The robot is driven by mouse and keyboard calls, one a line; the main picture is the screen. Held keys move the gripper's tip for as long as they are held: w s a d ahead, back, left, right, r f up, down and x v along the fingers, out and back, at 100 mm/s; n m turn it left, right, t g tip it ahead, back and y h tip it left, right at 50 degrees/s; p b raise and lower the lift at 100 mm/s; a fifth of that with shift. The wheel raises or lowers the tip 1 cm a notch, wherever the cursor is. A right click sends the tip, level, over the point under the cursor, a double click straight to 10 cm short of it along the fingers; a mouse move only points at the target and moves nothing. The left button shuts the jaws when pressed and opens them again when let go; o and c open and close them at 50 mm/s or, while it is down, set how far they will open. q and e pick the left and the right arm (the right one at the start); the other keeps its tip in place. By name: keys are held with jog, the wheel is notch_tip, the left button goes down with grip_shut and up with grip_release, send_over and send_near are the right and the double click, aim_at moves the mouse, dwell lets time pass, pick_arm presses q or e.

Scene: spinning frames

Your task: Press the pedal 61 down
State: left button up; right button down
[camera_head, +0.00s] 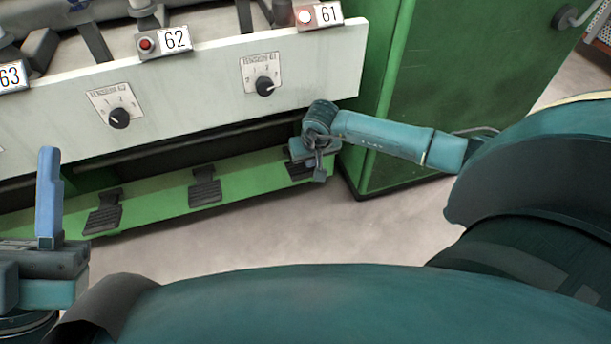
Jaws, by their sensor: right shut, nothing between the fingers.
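The pedal under the 61 label is a dark, ridged foot pedal (295,171) on the green sill at the machine's right end. My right gripper (319,173) is shut and empty, pointing down right over this pedal. It hides much of the pedal, so I cannot tell whether they touch or whether the pedal is pressed. The 61 label (329,13) sits at the top beside a pale round button (305,16). My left gripper (49,200) is at the left edge, away from the pedals; only one blue finger shows clearly.
Two more pedals, a middle one (205,187) and a left one (103,213), sit on the green sill (155,197). Above is a white panel (200,90) with knobs. A green cabinet (440,90) stands close on the right. The grey floor (260,235) in front is clear.

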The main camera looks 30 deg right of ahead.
dwell(0.4)
